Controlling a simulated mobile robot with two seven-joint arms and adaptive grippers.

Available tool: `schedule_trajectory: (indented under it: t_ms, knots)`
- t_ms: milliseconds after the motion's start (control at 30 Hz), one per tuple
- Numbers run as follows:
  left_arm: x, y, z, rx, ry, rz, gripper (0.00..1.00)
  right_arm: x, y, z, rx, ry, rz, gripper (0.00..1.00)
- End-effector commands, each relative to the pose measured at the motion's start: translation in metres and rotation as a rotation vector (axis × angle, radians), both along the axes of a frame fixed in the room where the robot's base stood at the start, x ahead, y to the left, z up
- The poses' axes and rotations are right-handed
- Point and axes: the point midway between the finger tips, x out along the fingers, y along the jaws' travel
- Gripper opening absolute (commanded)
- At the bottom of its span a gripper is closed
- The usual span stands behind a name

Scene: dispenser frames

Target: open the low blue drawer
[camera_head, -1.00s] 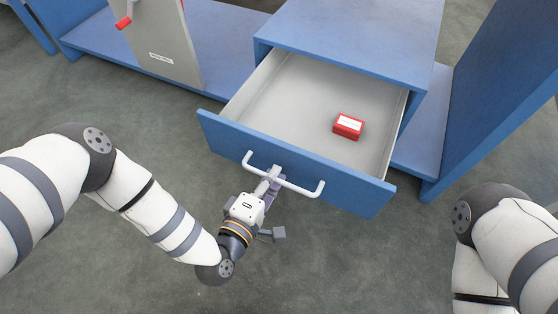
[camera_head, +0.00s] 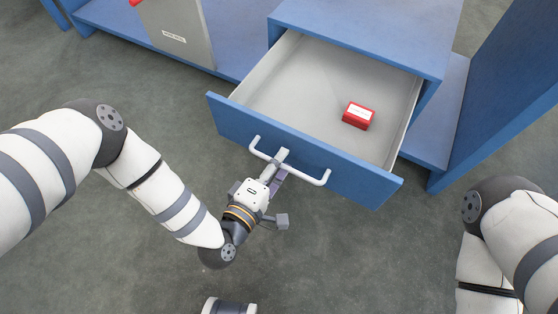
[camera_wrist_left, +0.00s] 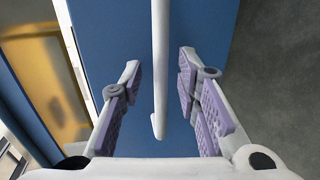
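The low blue drawer (camera_head: 300,147) stands pulled out well in front of its cabinet, its grey inside showing. A white bar handle (camera_head: 310,179) runs along its front. My left gripper (camera_head: 281,163) is at the middle of the handle. In the left wrist view the handle (camera_wrist_left: 160,45) passes between its purple-padded fingers, which are apart, with a gap on each side. My right gripper is out of view; only part of my right arm shows at the right edge.
The blue cabinet (camera_head: 370,30) is behind, with a tall blue panel (camera_head: 500,75) to the right. A grey panel (camera_head: 180,30) stands at the upper left. The floor before the drawer is clear.

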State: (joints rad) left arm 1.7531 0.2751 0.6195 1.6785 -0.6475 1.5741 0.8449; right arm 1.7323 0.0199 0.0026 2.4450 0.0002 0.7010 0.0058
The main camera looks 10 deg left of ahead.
Motion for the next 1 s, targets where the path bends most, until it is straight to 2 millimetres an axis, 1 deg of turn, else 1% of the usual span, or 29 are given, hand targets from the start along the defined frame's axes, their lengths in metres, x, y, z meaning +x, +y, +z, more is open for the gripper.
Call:
schedule_trajectory:
  t_ms: [67,300,400,500,633,1000]
  knots:
    - [-0.012,0.004,0.001,0.000,0.005,-0.001,0.30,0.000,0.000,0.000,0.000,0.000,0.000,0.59]
    - [-0.073,0.023,0.014,-0.001,0.007,0.000,0.30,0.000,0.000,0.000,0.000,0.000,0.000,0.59]
    - [-0.092,0.030,0.019,0.000,0.005,0.000,0.30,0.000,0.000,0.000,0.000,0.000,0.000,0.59]
    - [-0.104,0.034,0.022,0.000,0.003,0.000,0.30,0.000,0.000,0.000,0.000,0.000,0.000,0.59]
    - [-0.110,0.036,0.023,0.001,0.002,0.001,0.30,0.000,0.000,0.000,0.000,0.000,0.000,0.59]
    - [-0.109,0.036,0.025,0.000,0.000,0.000,0.30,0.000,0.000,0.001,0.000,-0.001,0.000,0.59]
